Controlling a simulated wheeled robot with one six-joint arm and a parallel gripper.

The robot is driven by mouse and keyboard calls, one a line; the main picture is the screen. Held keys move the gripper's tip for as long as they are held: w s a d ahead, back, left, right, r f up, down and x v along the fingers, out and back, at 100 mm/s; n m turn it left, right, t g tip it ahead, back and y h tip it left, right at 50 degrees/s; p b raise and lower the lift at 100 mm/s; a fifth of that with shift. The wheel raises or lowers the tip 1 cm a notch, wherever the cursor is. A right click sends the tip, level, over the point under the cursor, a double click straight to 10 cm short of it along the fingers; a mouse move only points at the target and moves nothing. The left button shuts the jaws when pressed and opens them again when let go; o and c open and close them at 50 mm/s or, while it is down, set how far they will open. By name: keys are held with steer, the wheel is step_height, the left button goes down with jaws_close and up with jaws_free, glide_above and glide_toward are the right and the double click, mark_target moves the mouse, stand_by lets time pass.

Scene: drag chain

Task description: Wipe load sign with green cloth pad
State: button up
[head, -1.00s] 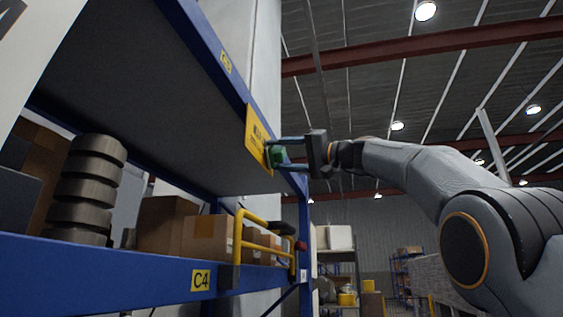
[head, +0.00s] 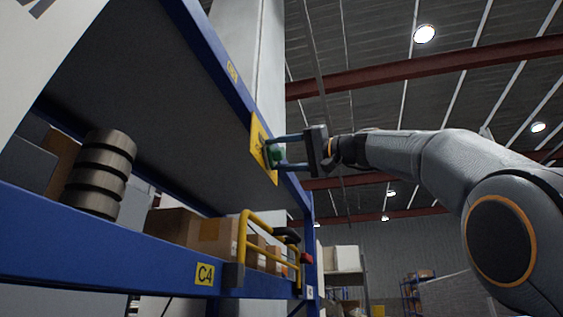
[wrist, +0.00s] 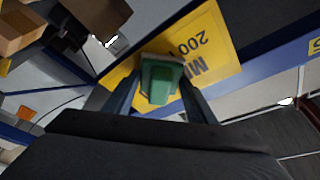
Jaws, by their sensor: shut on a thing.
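The yellow load sign (head: 260,150) is fixed on the upper blue beam of the rack. In the wrist view the load sign (wrist: 205,45) shows dark lettering, "200" and part of a word, upside down. The green cloth pad (wrist: 160,78) is between my gripper's fingers (wrist: 160,95), which are shut on it. In the head view the pad (head: 275,156) is at the sign's right part, and my gripper (head: 280,153) reaches in from the right. The pad covers part of the sign and appears to be against its face; exact contact cannot be told.
The blue lower beam carries a yellow C4 label (head: 205,274). A yellow rail (head: 262,232) stands at the shelf front below my gripper. Brown boxes (head: 185,230) and a stack of dark discs (head: 100,172) sit on the shelf. The space right of the rack is open.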

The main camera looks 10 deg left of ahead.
mark_target(258, 141)
steer(key=shift+s+a+b, duration=0.15)
steer(key=shift+s+b, duration=1.05)
steer(key=shift+s, duration=0.65)
steer(key=shift+s+a+b, duration=0.15)
steer(key=shift+s+b, duration=1.05)
steer(key=shift+s, duration=0.6)
steer(key=shift+s+d+b, duration=0.2)
steer(key=shift+d+b, duration=0.45)
steer(key=shift+d, duration=2.3)
steer(key=shift+s+d, duration=0.1)
steer(key=shift+d, duration=1.4)
